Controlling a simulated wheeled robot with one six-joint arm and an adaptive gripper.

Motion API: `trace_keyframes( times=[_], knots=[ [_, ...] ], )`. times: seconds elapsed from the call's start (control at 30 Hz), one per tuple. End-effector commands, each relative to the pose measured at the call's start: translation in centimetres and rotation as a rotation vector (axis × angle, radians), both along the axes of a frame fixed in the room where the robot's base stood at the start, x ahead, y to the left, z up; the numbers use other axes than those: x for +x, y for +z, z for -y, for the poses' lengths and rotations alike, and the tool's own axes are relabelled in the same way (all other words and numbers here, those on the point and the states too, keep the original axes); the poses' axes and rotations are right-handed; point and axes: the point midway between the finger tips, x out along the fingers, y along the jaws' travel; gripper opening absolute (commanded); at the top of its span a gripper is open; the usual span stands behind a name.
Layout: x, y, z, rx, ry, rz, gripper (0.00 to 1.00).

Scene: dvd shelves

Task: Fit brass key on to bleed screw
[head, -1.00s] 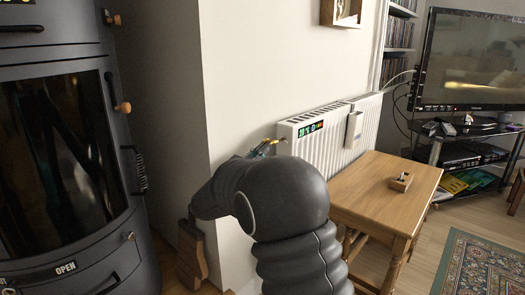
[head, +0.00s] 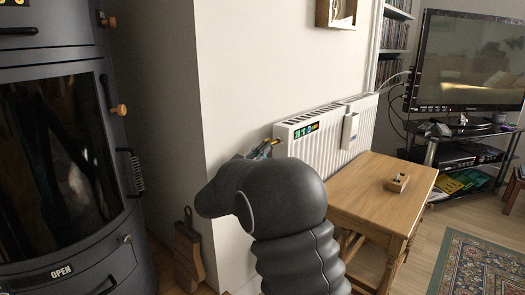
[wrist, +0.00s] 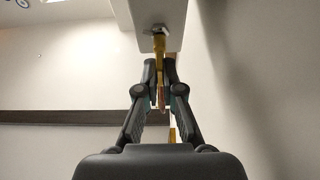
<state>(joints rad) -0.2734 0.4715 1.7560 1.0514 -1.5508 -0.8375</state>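The brass key (wrist: 160,75) is a slim yellow rod between the fingertips of my gripper (wrist: 160,68) in the wrist view. My gripper is shut on it. In the head view my gripper (head: 262,150) is beside the near end of the radiator (head: 322,142), mostly hidden behind my dark arm.
A wooden table (head: 375,190) with a small wooden block (head: 397,182) stands right of my arm, in front of the radiator. A black stove (head: 65,160) stands at left. A TV (head: 470,62) is at far right.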

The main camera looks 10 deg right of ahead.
Motion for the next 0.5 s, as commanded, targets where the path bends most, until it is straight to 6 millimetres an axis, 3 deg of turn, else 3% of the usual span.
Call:
trace_keyframes(
  times=[0.03,0.1,0.13,0.5],
  knots=[
    [0.00,0.01,0.00,0.000,0.000,0.000,0.15],
    [0.00,0.01,-0.02,0.000,0.000,0.000,0.33],
    [0.00,0.01,-0.02,0.000,0.000,0.000,0.35],
    [-0.23,-0.18,-0.42,0.000,0.002,-0.001,0.35]
  ],
)
